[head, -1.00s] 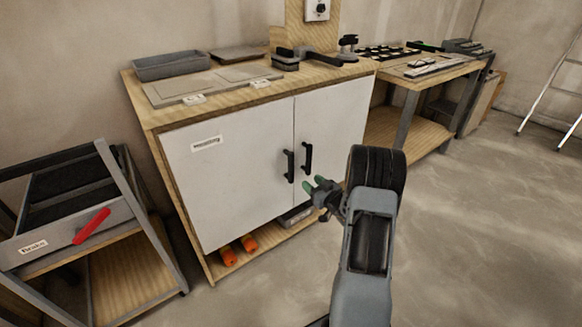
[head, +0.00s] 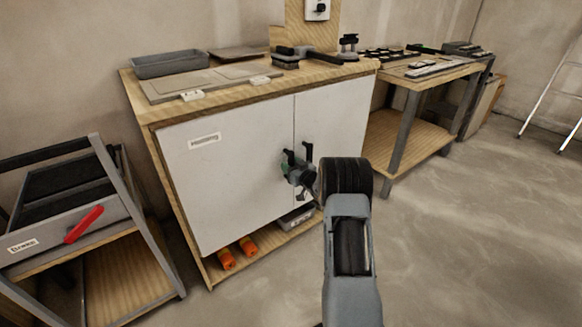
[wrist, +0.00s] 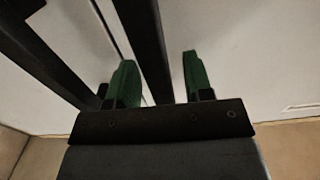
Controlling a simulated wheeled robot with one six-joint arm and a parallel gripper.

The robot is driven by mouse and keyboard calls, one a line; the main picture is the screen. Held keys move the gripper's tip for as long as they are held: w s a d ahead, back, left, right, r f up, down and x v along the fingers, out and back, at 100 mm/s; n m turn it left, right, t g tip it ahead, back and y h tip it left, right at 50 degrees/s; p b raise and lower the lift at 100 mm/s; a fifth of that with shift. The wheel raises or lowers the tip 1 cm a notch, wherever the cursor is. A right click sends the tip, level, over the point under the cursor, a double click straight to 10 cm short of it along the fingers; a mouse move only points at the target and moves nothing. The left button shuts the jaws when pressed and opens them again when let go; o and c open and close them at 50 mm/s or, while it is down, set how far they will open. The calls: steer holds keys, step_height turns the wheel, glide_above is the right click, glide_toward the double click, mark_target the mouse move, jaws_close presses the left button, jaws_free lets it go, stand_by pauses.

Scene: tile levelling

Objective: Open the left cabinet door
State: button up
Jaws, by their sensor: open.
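The left cabinet door (head: 225,185) is white, carries a small label, and looks shut. Its black vertical handle (head: 290,156) is near the centre seam, its lower part hidden behind my gripper (head: 291,172). In the wrist view my gripper (wrist: 160,80) is open, with green fingertips either side of a dark handle bar (wrist: 146,45), which appears to be the left door's handle. The fingers are not closed on it, and I cannot tell whether they touch it. The right door's handle (head: 309,151) is close beside, and shows at the left of the wrist view (wrist: 40,55).
The right door (head: 340,125) looks shut. Orange items (head: 248,245) lie on the cabinet's lower shelf. A second workbench (head: 420,138) stands to the right.

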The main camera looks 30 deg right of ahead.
jaws_close()
stand_by(0.5)
